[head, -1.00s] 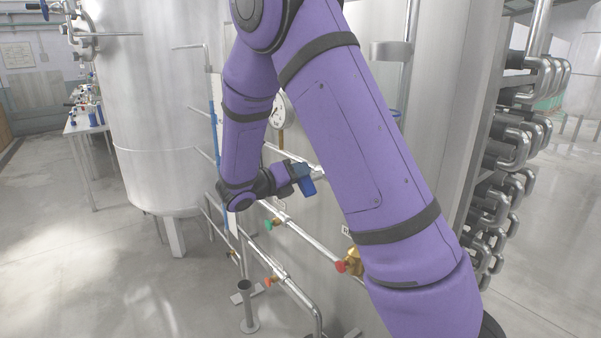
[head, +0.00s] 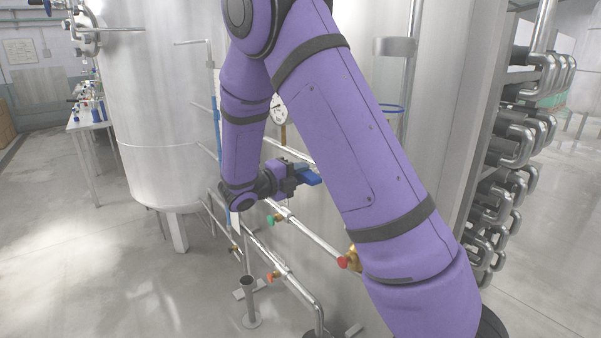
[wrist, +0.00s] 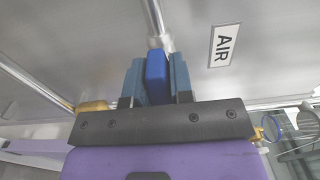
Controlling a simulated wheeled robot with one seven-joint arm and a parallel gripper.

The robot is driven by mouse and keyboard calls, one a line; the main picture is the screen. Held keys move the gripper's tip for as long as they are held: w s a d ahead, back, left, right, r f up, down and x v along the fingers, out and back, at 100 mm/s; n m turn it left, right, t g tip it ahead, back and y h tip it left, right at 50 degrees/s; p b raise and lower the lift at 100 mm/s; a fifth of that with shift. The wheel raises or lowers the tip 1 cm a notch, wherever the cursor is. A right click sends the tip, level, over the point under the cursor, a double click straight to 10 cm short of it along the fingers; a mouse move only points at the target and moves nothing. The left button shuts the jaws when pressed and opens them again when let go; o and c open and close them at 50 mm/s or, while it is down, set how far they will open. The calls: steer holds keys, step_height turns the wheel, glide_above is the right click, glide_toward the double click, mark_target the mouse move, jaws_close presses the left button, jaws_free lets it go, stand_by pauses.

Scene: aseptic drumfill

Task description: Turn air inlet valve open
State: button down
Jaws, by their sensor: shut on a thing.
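The air inlet valve's blue handle (head: 308,176) shows at the end of my gripper (head: 294,177) in the head view, against the big steel tank. In the wrist view the blue handle (wrist: 156,66) stands between the two blue-grey fingers of my gripper (wrist: 156,82), which is shut on it. A steel pipe (wrist: 153,18) runs up from just behind the handle. A white sign reading AIR (wrist: 224,45) is on the tank wall to the right of it. The valve body is mostly hidden by the handle and fingers.
Below my gripper, steel pipes (head: 310,232) carry valves with a green handle (head: 273,219), a red one (head: 343,262) and an orange one (head: 273,276). A round gauge (head: 278,110) is just above. A pipe rack (head: 515,160) stands at right. Floor at left is clear.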

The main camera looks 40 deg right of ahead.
stand_by(0.6)
steer(key=c, duration=1)
jaws_free()
steer(key=shift+a, duration=0.1)
steer(key=a, duration=1)
steer(key=shift+s+a, duration=0.15)
steer(key=shift+a, duration=0.2)
